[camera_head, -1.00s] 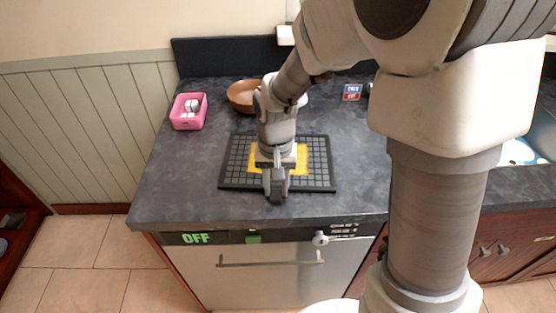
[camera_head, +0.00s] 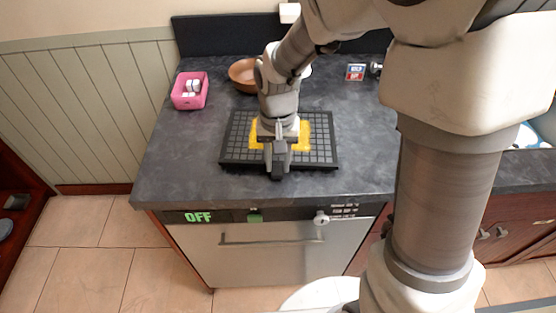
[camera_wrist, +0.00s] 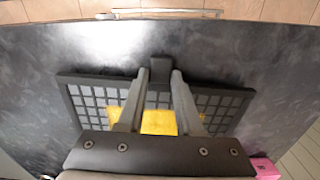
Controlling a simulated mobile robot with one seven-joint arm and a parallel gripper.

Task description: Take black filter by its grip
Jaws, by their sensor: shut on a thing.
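The black filter (camera_head: 236,150) is a flat black grid on the dark countertop, and it also shows in the wrist view (camera_wrist: 225,108). Its grip is a small black tab (camera_wrist: 160,66) at the middle of its front edge. My gripper (camera_head: 277,173) is over the filter's front edge. In the wrist view, my gripper (camera_wrist: 160,73) has one finger on each side of the tab and is shut on it. A yellow patch (camera_wrist: 158,122) shows at the filter's middle, partly hidden by my gripper.
A pink box (camera_head: 189,92) with white items stands at the back left. A brown bowl (camera_head: 242,75) is behind my arm, partly hidden. A small red and blue box (camera_head: 355,72) is at the back right. Below the counter is a closed appliance front (camera_head: 270,255) with a bar handle.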

